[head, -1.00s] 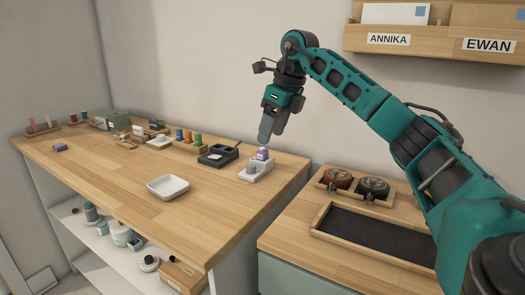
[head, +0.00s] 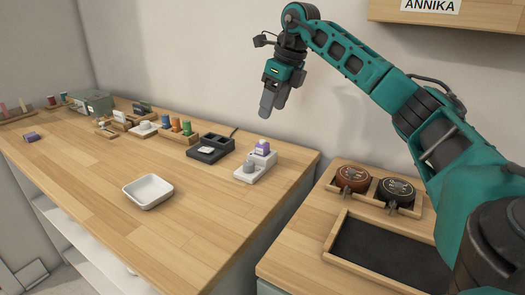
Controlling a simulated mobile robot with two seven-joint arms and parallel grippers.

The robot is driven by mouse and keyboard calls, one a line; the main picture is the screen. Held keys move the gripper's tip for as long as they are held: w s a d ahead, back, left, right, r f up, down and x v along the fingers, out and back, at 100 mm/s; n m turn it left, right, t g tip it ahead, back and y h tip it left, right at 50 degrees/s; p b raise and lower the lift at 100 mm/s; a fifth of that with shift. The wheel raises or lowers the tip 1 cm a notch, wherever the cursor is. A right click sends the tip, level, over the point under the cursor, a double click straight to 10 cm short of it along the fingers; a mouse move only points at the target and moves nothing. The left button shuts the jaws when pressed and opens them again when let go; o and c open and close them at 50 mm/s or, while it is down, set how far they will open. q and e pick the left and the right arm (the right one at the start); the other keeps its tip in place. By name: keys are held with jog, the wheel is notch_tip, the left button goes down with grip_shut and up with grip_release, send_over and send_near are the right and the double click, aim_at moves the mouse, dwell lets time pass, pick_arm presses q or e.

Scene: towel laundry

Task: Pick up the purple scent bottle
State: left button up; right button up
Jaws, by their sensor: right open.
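The purple scent bottle (head: 263,147) stands upright in the back part of a small white holder (head: 262,172), near the right end of the wooden counter. A grey round item (head: 249,166) sits in front of it in the same holder. My right gripper (head: 269,112) is open and empty, fingers pointing down, in the air above the bottle in the picture. It is clear of the bottle. My left gripper is not in view.
A dark tray (head: 211,148) stands left of the holder, and a white dish (head: 148,191) lies in front. Colored spools (head: 176,126) stand farther left. A lower surface at right holds two round tins (head: 353,178) and a dark tray (head: 387,260). The counter's front is clear.

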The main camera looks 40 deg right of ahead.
send_over(264, 141)
jog(key=f, duration=0.5)
jog(key=shift+s+d+f+b, duration=0.15)
jog(key=shift+s+d+b, duration=0.15)
jog(key=shift+s, duration=0.1)
jog(key=shift+s+b+x, duration=0.15)
jog(key=shift+b+x, duration=0.1)
jog(key=shift+x, duration=1.1)
jog(key=shift+s+b+x, duration=0.2)
jog(key=shift+x, duration=1.15)
jog(key=shift+c, duration=0.2)
jog(key=c, duration=1.1)
